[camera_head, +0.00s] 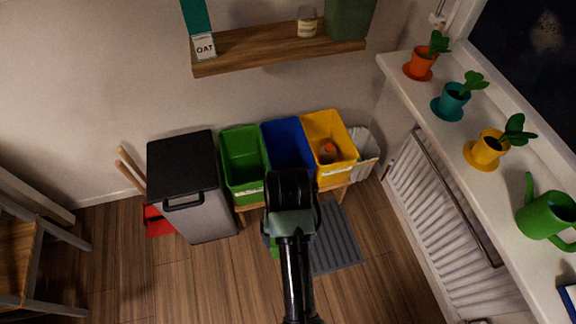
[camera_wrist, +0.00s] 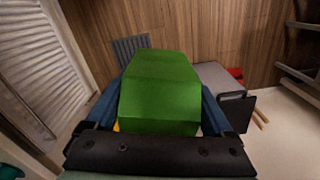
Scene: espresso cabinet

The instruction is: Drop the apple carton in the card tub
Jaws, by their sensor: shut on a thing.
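The apple carton (camera_wrist: 160,95), a plain green box, is held between the two blue fingers of my gripper (camera_wrist: 160,108) in the wrist view. In the head view my gripper (camera_head: 290,188) is seen from above, just in front of the tubs, with its fingers hidden. A small green patch shows under the arm there, possibly the carton. Three open tubs stand in a row: green (camera_head: 243,160), blue (camera_head: 286,147) and yellow (camera_head: 330,147). Their labels are unreadable, so I cannot tell which is for card. My arm covers the blue tub's front.
A grey bin with a black lid (camera_head: 183,180) stands left of the tubs. A white basket (camera_head: 365,150) and radiator (camera_head: 440,190) are at right. A wooden shelf (camera_head: 275,45) is above, and a sill holds potted plants. An orange-capped item is in the yellow tub.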

